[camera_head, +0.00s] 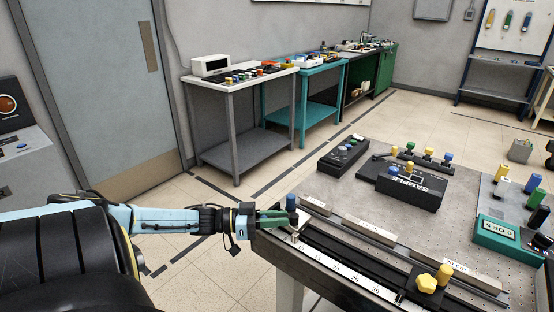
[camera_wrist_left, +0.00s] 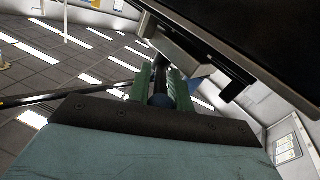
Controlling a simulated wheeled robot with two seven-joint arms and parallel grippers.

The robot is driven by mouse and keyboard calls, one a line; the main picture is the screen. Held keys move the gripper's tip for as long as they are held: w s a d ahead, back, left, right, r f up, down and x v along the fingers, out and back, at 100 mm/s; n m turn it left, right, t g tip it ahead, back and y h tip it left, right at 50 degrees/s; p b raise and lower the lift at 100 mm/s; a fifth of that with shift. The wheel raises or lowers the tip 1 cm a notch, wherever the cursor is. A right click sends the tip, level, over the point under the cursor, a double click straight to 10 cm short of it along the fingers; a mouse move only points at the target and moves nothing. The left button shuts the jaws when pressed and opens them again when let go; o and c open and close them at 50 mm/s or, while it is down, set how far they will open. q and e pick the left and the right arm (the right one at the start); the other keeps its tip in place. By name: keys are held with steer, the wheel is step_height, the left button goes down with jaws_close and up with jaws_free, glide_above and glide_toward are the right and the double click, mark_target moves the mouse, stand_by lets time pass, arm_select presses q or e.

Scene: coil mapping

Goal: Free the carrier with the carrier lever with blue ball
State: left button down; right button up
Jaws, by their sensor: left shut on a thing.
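The lever with the blue ball (camera_head: 291,203) stands at the left end of the ruled black rail on the bench. My left gripper (camera_head: 284,216), with green fingers, reaches it from the left and is shut on it. In the left wrist view the green fingers (camera_wrist_left: 163,92) close around a dark blue rounded piece and a dark shaft. The fingers hide part of the lever. A black block with a yellow star knob (camera_head: 427,283) sits toward the right of the rail. I cannot tell which part is the carrier. My right gripper is not in view.
The white scale (camera_head: 345,279) runs along the rail. A black SAMPLE box (camera_head: 402,187), a switch box (camera_head: 343,157) and a teal display box (camera_head: 497,236) stand on the bench. Side tables (camera_head: 240,84) stand behind, across open floor.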

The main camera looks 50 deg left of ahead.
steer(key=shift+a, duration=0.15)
arm_select(q)
steer(key=c, duration=1.3)
jaws_free()
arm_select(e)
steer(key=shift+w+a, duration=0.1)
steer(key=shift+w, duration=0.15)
arm_select(q)
steer(key=shift+a, duration=0.1)
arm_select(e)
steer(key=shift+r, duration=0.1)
arm_select(q)
steer(key=shift+s+a, duration=0.2)
steer(key=shift+s, duration=0.1)
steer(key=p+v, duration=0.2)
steer(key=v, duration=1)
steer(key=shift+s+a, duration=0.1)
steer(key=shift+s, duration=0.1)
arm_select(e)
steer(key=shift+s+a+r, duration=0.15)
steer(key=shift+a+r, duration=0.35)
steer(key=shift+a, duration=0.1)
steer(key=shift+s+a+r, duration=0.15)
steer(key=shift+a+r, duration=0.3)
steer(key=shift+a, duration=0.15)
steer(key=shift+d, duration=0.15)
